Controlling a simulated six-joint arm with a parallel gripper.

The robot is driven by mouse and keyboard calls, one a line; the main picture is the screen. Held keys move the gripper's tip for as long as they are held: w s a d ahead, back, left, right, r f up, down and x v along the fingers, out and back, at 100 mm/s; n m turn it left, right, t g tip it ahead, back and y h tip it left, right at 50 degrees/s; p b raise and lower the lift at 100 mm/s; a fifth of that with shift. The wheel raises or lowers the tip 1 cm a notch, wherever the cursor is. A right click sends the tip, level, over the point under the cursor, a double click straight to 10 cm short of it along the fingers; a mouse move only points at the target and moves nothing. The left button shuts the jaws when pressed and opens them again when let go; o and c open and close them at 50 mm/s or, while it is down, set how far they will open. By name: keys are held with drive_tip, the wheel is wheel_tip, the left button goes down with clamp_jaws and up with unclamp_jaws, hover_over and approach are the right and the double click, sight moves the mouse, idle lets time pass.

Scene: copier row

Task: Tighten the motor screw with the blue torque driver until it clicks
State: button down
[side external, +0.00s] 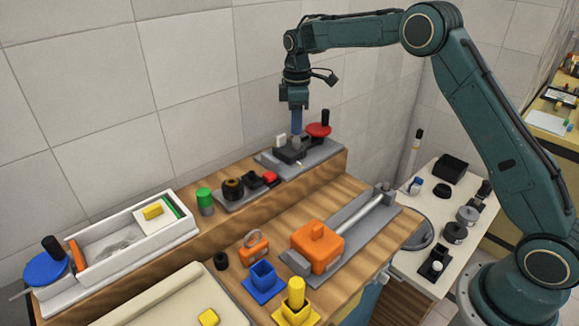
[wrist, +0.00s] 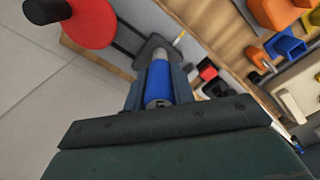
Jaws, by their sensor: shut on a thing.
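The blue torque driver (side external: 297,121) hangs upright below my gripper (side external: 295,104), which is shut on its upper part. In the wrist view my gripper (wrist: 157,90) has a finger on each side of the blue driver (wrist: 159,80). The driver's lower end is over a dark fixture (side external: 288,156) with a grey cylindrical part (side external: 295,142) on it. The dark fixture also shows in the wrist view (wrist: 146,50), behind the driver's grey end. I cannot make out the motor screw, nor whether the driver's tip touches it.
A red disc (side external: 318,130) with a black handle stands close to the right of the driver. Tiled wall is close behind. An orange block (side external: 317,252) sits in front.

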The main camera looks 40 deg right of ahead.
drive_tip(key=shift+m, duration=1.9)
drive_tip(key=m, duration=0.2)
drive_tip(key=shift+m, duration=1.2)
drive_tip(key=shift+m, duration=2.5)
drive_tip(key=shift+r, duration=0.6)
drive_tip(key=shift+n, duration=0.3)
